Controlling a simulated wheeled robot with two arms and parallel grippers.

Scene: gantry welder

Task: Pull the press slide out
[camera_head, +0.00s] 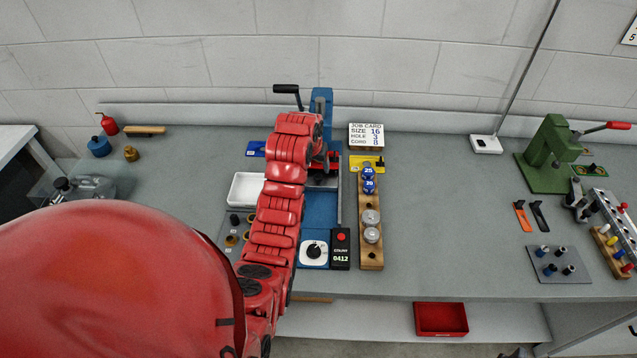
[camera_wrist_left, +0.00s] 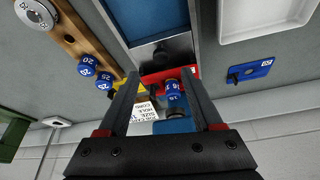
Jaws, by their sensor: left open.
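The blue press (camera_head: 320,212) stands mid-table, its column (camera_head: 321,100) at the back with a black crank handle (camera_head: 287,89). My left arm covers part of it. My left gripper (camera_head: 322,165) is low over the press and partly hidden by the arm. In the left wrist view the gripper (camera_wrist_left: 161,72) is open. Between its fingers show a grey metal plate with a black knob (camera_wrist_left: 158,53), seemingly the slide, a red block (camera_wrist_left: 156,76) and a blue numbered cylinder (camera_wrist_left: 173,88). I cannot tell whether the fingers touch anything. My right gripper is not in view.
A wooden rack (camera_head: 371,252) with blue and grey dies stands close right of the press. A white tray (camera_head: 245,188) lies left. A dial (camera_head: 314,252) and a counter box (camera_head: 340,250) sit in front. The table between the rack and the green press (camera_head: 549,155) is mostly clear.

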